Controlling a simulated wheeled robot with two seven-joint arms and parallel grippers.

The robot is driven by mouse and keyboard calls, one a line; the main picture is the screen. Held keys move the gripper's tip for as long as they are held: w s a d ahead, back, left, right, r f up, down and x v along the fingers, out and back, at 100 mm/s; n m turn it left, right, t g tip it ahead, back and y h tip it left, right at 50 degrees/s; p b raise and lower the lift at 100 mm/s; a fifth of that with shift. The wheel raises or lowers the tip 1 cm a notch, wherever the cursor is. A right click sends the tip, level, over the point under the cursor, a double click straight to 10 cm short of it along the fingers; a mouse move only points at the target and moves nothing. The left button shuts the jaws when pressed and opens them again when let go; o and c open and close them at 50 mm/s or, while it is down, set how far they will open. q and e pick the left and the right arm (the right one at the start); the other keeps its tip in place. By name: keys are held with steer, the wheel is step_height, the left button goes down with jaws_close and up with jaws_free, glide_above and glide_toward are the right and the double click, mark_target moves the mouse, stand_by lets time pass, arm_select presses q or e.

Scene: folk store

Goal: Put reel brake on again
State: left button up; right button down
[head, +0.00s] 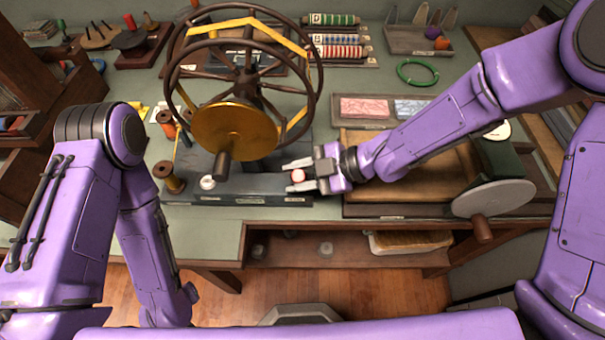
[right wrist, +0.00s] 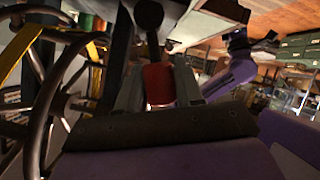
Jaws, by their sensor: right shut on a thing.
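The reel (head: 246,80) stands on a dark base (head: 250,187) on the bench, with dark spoked wheels, yellow bands and a brass disc (head: 233,132). My right gripper (head: 298,181) is low at the right end of this base. It is shut on a small red-topped handle (head: 298,175), which looks like the reel brake's. In the right wrist view a red grip (right wrist: 158,86) sits between the fingers. Whether the brake touches the reel cannot be told. My left arm hangs in front of the bench, its gripper out of view.
A white knob (head: 207,182) and a wooden spool (head: 168,176) are at the left of the base. A wooden board (head: 415,186) and a grey crank disc (head: 493,198) are to the right. A green ring (head: 417,72) lies behind.

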steer(key=shift+s+f, duration=0.1)
stand_by(0.5)
steer(key=c, duration=0.8)
jaws_free()
steer(key=v, duration=1)
steer(key=shift+d, duration=0.2)
steer(key=shift+s, duration=0.1)
